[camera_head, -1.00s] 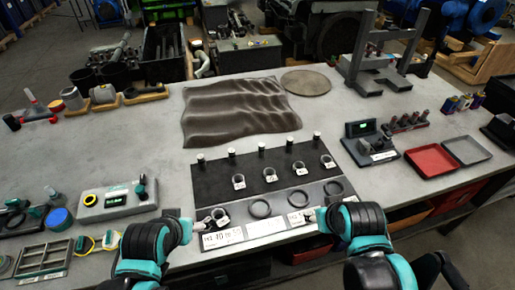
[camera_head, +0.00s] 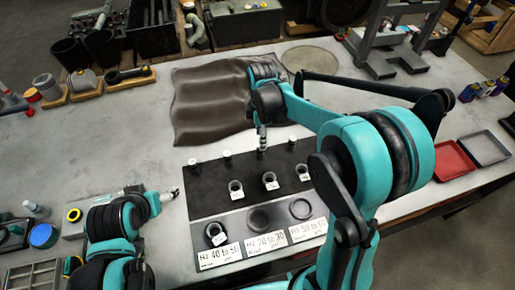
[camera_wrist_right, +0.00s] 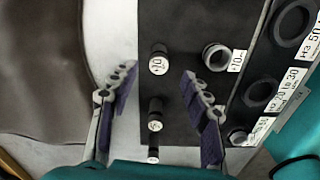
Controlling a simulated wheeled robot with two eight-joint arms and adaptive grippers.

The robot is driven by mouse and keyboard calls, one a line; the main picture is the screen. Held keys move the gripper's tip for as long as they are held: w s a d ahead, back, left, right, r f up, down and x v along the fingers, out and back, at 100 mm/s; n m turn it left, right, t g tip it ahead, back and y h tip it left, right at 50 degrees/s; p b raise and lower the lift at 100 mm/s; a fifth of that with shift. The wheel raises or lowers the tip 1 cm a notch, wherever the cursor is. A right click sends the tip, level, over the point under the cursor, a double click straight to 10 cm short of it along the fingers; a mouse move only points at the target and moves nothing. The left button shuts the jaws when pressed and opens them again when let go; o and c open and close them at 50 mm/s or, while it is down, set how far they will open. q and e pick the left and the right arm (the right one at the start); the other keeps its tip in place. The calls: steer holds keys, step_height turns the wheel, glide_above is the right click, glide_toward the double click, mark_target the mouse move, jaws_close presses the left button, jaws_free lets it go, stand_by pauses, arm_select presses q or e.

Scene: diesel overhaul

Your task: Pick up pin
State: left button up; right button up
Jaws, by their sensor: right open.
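Several small upright pins with pale tops stand along the back of a black board (camera_head: 215,205). The leftmost pin (camera_head: 192,163) and its neighbour (camera_head: 227,155) show clear in the head view. My right gripper (camera_head: 262,140) reaches over the back row, pointing down; its arm hides part of the board's right side.
Tagged rings (camera_head: 270,181) and larger dark rings (camera_head: 259,218) lie in front of the pins, above white labels (camera_head: 220,255). A brown wavy sheet (camera_head: 205,105) lies behind the board. A red tray (camera_head: 452,161) stands right.

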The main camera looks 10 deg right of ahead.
step_height(320, 180, down, 6)
steer(key=shift+w+f+b, duration=0.1)
steer(key=shift+b, duration=1)
jaws_close()
